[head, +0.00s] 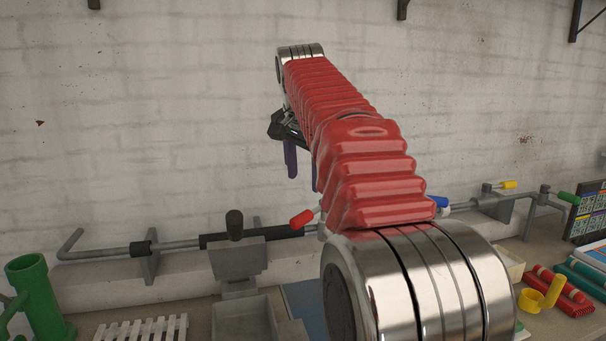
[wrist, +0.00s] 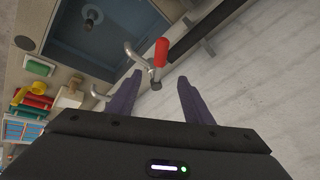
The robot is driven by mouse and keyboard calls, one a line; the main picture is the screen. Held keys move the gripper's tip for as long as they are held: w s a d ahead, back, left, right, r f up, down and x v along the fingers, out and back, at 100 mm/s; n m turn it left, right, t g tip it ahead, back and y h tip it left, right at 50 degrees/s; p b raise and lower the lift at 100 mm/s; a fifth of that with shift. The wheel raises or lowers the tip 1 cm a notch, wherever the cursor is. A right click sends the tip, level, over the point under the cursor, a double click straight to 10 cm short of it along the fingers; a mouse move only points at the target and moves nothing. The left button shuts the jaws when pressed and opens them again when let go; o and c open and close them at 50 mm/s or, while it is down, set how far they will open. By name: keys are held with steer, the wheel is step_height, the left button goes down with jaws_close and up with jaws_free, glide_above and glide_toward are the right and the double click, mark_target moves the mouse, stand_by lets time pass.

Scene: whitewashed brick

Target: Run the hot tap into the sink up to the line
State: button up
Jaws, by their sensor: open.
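The red-handled hot tap (head: 302,218) shows just left of my red-sleeved arm in the head view. In the wrist view its red lever (wrist: 161,52) stands ahead of the gap between my fingers. My gripper (head: 303,182) is open and empty, its purple fingers hanging above the red lever in the head view. The fingers (wrist: 160,77) are spread in the wrist view, with no visible contact. The blue-grey sink (wrist: 75,45) lies at the upper left there, with a small pale patch in it. I cannot make out a line or running water. My arm hides most of the sink in the head view.
A blue lever (head: 438,202) shows right of my arm. A pipe (head: 185,245) runs along the wall. Space above the bench is clear.

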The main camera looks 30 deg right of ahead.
mark_target(306, 213)
steer(key=shift+f, duration=0.1)
steer(key=x, duration=1.3)
steer(key=shift+w+f, duration=0.15)
steer(key=shift+f, duration=0.1)
steer(key=shift+c, duration=0.3)
jaws_close()
steer(key=s+n, duration=0.1)
steer(key=s+d+n+y, duration=0.1)
steer(key=n, duration=0.1)
steer(key=shift+s+d+f+t, duration=0.15)
steer(key=shift+d+t, duration=0.15)
steer(key=shift+t, duration=0.1)
